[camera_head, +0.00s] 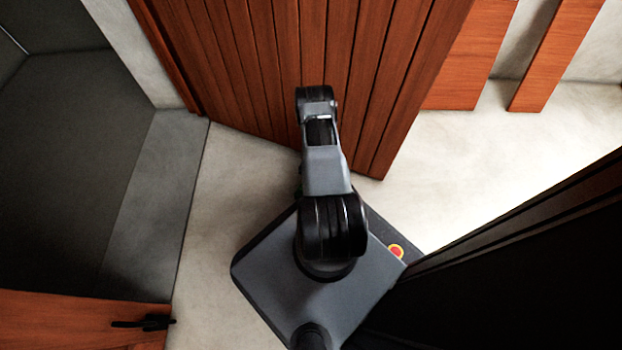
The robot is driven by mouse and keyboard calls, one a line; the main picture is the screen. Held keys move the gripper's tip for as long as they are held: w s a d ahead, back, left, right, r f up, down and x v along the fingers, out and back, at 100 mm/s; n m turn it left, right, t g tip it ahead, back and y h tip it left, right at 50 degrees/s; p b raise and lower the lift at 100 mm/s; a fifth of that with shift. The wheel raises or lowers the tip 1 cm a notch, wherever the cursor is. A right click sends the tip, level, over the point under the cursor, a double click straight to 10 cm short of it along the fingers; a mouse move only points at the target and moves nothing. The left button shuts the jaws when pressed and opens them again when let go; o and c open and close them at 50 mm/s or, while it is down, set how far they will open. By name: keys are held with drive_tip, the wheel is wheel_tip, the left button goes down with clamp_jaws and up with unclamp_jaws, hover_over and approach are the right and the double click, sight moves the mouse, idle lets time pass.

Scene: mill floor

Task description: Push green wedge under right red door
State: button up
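A red-brown slatted wooden door (250,60) stands at the top middle, its lower edge slanting across the pale floor. A second red-brown panel (70,320) with a black handle shows at the lower left. I cannot tell for certain which of them is the right red door. The green wedge is not visible in this view. My arm rises from my grey base and reaches up the picture, overlapping the slatted door. My gripper is not visible; the arm's upper links may hide it.
A dark grey floor area (80,170) lies at the left. A large dark panel (530,270) fills the lower right, close to my base. Wooden boards (560,50) stand at the upper right. Pale bare floor (460,170) lies between the slatted door and the dark panel.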

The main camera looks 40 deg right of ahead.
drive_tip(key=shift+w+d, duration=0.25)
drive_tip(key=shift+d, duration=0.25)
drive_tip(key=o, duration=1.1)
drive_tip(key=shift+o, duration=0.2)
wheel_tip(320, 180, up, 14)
drive_tip(key=p, duration=0.6)
drive_tip(key=shift+p, duration=0.4)
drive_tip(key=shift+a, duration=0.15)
